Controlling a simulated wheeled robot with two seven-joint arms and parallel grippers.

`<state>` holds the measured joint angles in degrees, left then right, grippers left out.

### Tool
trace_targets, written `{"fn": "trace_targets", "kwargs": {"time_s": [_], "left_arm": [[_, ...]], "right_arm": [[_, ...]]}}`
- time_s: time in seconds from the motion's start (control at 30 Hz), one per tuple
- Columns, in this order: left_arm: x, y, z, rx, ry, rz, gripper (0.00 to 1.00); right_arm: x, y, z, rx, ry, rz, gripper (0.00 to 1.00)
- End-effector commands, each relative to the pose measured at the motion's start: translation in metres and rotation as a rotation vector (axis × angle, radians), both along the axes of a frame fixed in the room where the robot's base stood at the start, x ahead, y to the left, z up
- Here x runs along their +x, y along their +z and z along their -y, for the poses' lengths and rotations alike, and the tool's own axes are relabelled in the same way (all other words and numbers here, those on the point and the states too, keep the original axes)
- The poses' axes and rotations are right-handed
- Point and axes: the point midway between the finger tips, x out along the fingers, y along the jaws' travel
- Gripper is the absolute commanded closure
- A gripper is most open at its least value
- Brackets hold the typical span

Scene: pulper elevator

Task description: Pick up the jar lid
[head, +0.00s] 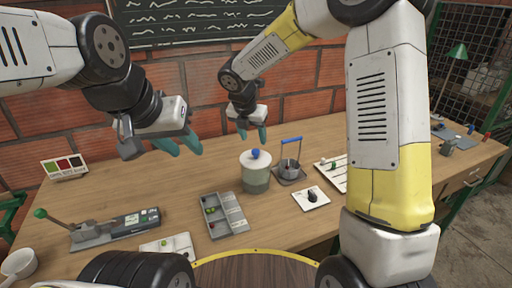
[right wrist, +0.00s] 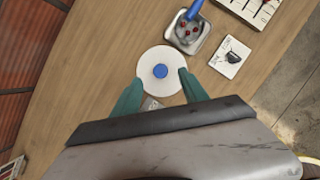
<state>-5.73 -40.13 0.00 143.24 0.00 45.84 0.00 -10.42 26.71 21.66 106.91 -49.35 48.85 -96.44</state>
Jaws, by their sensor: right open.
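The jar lid (head: 247,162) is a white disc with a blue knob, sitting on a greenish clear jar (head: 256,181) on the table. In the right wrist view the lid (right wrist: 160,84) shows from above, its blue knob central. My right gripper (head: 252,134) is open and empty, above the lid and apart from it in the head view. Its teal fingers (right wrist: 160,78) appear on either side of the lid's lower part in the wrist view. My left gripper (head: 179,145) is open and empty, in the air left of the jar.
A small metal pot with a blue handle (head: 291,140) stands right of the jar. A grey compartment tray (head: 217,229) lies in front-left. A white card with a black knob (head: 311,199) is front-right. A lever device (head: 90,235) stands at left. Bare wood lies left of the jar.

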Motion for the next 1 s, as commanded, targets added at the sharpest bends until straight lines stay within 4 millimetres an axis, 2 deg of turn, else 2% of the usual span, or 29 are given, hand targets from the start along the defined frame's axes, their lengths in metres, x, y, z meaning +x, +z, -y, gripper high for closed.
{"fn": "trace_targets", "kwargs": {"time_s": [0.23,0.5,0.73,0.77,1.0], "left_arm": [[0.000,0.000,0.000,0.000,0.000,0.000,0.64],[0.000,0.000,0.000,0.000,0.000,0.000,0.64],[0.000,0.000,0.000,0.000,0.000,0.000,0.64],[0.000,0.000,0.000,0.000,0.000,0.000,0.64],[0.000,0.000,0.000,0.000,0.000,0.000,0.64]], "right_arm": [[0.006,-0.024,0.003,0.000,-0.003,-0.003,0.49],[0.017,-0.059,0.006,0.000,-0.004,-0.002,0.49],[0.018,-0.061,0.007,0.001,-0.004,0.001,0.49],[0.018,-0.061,0.007,0.001,-0.004,0.001,0.53],[0.018,-0.061,0.006,0.002,-0.004,0.000,1.00]]}}
